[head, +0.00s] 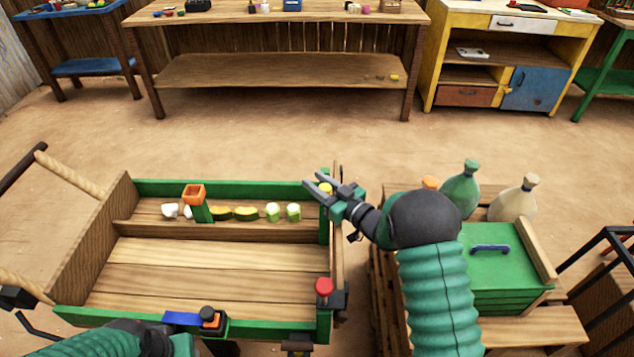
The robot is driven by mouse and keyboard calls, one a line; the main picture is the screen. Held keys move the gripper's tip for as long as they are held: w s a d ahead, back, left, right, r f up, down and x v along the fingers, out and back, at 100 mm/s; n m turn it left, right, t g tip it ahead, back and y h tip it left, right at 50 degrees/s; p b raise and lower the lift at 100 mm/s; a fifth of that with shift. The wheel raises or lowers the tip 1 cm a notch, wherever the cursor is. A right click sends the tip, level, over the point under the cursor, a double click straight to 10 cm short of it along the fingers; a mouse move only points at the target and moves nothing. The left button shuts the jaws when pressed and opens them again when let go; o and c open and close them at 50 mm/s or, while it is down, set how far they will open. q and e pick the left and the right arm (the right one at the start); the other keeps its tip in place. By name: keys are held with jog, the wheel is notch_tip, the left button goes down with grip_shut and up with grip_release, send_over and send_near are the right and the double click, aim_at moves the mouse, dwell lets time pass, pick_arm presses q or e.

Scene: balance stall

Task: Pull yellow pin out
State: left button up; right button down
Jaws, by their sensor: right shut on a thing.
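The yellow pin (326,188) is at the far right corner of the green-edged wooden cart, by its right end board (337,225). Only its yellow top shows; the rest is hidden behind my gripper. My right gripper (317,184) reaches in from the right and is shut on the yellow pin. I cannot tell how far the pin sits in its hole. A red-topped pin (324,287) stands at the near right corner in a dark bracket. My left arm shows at the bottom left; its fingers are not visible.
The cart's far compartment holds yellow and pale green pieces (246,213) and an orange-topped green post (195,196). The near cart bed (200,275) is bare. A green box (505,262) and sacks (461,190) stand on the right. Open ground lies beyond the cart.

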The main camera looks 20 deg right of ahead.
jog(key=shift+r, duration=0.1)
notch_tip(320, 180, up, 5)
jog(key=p, duration=0.3)
jog(key=shift+w, duration=0.1)
jog(key=c, duration=1)
grip_release()
jog(key=shift+f, duration=0.3)
